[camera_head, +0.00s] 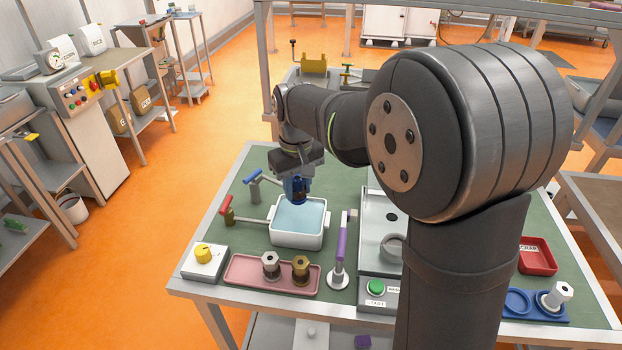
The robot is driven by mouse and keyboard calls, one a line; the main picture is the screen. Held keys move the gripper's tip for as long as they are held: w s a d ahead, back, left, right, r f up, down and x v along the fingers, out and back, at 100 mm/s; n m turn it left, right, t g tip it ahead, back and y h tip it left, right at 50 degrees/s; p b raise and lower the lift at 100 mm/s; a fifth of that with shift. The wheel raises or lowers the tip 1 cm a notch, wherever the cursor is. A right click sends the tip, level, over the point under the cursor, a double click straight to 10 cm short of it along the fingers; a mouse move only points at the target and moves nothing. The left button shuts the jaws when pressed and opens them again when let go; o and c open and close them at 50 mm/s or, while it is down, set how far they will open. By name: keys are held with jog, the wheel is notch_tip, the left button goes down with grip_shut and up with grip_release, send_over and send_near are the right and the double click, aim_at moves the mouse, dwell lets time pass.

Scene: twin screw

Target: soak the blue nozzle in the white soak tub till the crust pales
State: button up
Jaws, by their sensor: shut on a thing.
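The white soak tub (297,241) stands at the left of the green bench top and holds pale blue liquid. My gripper (297,183) points down over the tub's back edge and is shut on the blue nozzle (297,194). The nozzle looks dark blue; the fingers and its small size hide most of it, and I cannot make out its crust or the crust's shade. It appears to be above the liquid, but I cannot tell its exact height.
A red-handled tap (228,209) and a blue-handled tap (254,187) stand left of the tub. In front are a yellow-knobbed box (205,263) and a pink tray (240,272) with two nozzles. A purple-handled tool (341,243) stands right. A red scrap tray (537,256) is farther right.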

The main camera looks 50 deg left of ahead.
jog(key=shift+f, duration=4.95)
jog(key=w+d+r+m, duration=0.1)
jog(key=w+r+m, duration=0.1)
jog(key=w+r, duration=0.3)
jog(key=w+d+r+m, duration=0.2)
jog(key=w+r, duration=0.3)
jog(key=w, duration=0.3)
jog(key=w+d+r+m, duration=0.1)
jog(key=w+r+m, duration=0.1)
jog(key=w+r, duration=0.4)
jog(key=shift+w+d, duration=0.2)
jog(key=shift+w, duration=0.2)
jog(key=w+d+f+m, duration=0.3)
jog(key=w+d+m, duration=0.1)
jog(key=w+d, duration=0.65)
jog(key=w+d+f+m, duration=0.3)
jog(key=w+d, duration=0.1)
jog(key=d, duration=0.7)
jog(key=w+d+f+m, duration=0.3)
jog(key=d+f, duration=0.1)
jog(key=d, duration=0.8)
jog(key=w+d+f+m, duration=0.3)
jog(key=w+d, duration=0.1)
jog(key=d, duration=0.8)
jog(key=shift+w+f+m, duration=0.3)
jog(key=shift+w+m, duration=0.05)
jog(key=shift+m, duration=0.05)
jog(key=shift+s+d+f+m, duration=0.25)
jog(key=shift+f+m, duration=0.05)
jog(key=shift+f, duration=0.15)
